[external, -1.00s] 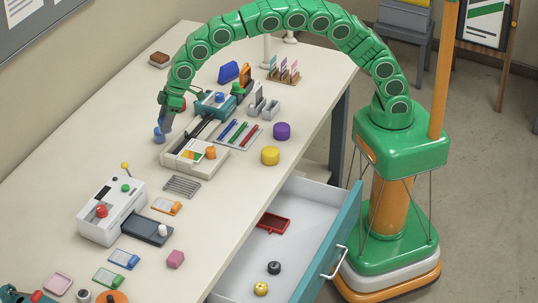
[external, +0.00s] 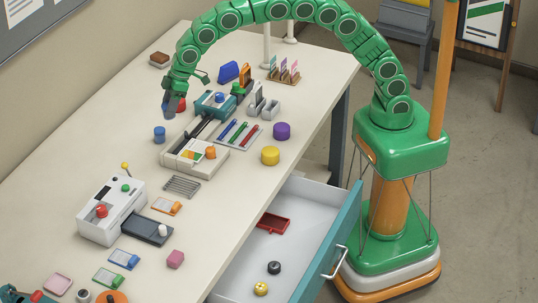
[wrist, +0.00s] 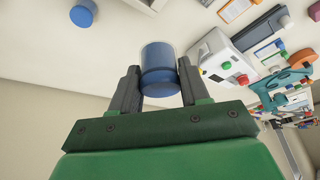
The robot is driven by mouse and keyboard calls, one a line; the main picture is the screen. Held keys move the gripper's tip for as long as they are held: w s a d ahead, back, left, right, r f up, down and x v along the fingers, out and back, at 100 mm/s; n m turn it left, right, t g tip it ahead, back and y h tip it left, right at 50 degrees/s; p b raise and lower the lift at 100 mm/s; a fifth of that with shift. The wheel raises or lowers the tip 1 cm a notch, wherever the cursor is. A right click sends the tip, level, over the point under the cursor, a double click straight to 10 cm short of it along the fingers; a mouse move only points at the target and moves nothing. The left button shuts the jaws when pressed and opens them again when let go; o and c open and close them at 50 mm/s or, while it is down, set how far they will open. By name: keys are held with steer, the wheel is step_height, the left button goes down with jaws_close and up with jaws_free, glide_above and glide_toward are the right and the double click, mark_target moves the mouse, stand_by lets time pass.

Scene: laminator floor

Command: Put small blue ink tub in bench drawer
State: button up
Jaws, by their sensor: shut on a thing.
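My gripper (external: 168,106) is above the far left part of the bench. In the wrist view its two fingers (wrist: 158,88) are shut on a small blue ink tub (wrist: 158,60), a short blue cylinder with a paler end. In the external view the held tub is hard to tell from the fingers. A second blue tub (external: 159,133) stands on the bench just below and left of my gripper; it also shows in the wrist view (wrist: 84,13). The bench drawer (external: 300,213) is pulled open at the right front.
The drawer holds a red tray (external: 273,223), a black round item (external: 274,268) and a yellow one (external: 261,288), with bare floor between. Yellow (external: 270,156) and purple (external: 282,131) tubs stand near the bench edge. A red item (external: 181,104) is beside my gripper.

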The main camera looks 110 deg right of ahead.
steer(key=s+a+f+n+g+y, duration=0.15)
steer(key=s+a+n, duration=0.55)
steer(key=s+a, duration=0.95)
steer(key=s+a+n+g+y, duration=0.1)
steer(key=s+a+n+y, duration=0.35)
steer(key=s+a, duration=1.25)
steer(key=shift+n+h, duration=0.7)
steer(key=shift+n, duration=0.05)
steer(key=f, duration=1.1)
steer(key=w+f, duration=0.1)
steer(key=f, duration=2.3)
steer(key=shift+w+a, duration=0.15)
steer(key=shift+a, duration=0.1)
steer(key=o, duration=1.2)
steer(key=shift+c, duration=0.2)
steer(key=v, duration=1.2)
